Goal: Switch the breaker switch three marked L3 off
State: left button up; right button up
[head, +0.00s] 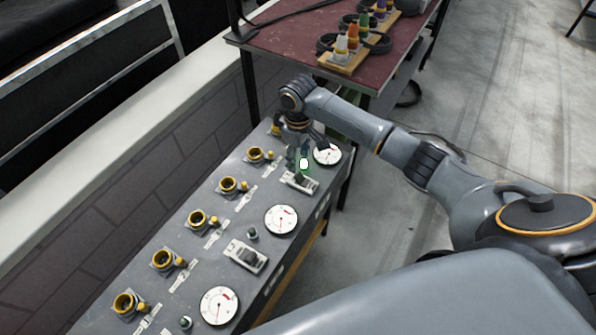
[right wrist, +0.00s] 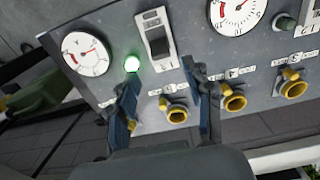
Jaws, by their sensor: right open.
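A grey control panel (head: 215,255) carries white breaker switches with dark rockers. The far breaker switch (head: 300,181) lies just below my right gripper (head: 309,152); another breaker switch (head: 246,256) is nearer. In the right wrist view, the far breaker switch (right wrist: 157,35) is ahead of my right gripper (right wrist: 163,78), whose two fingers are spread and empty. I see no contact with the switch. A lit green lamp (right wrist: 132,63) is by the left fingertip. I cannot read which switch is marked L3, or its on/off position. My left gripper is out of view.
White round gauges (head: 281,220) and several yellow sockets (head: 197,219) line the panel. A dark red table (head: 283,43) holding bottles on wooden trays (head: 344,62) stands beyond it. A low wall (head: 95,225) runs along the left. Bare floor (head: 490,90) lies to the right.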

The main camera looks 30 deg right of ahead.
aim_at(298, 173)
notch_tip(298, 173, down, 7)
jog(key=shift+f, duration=0.1)
dwell(0.3)
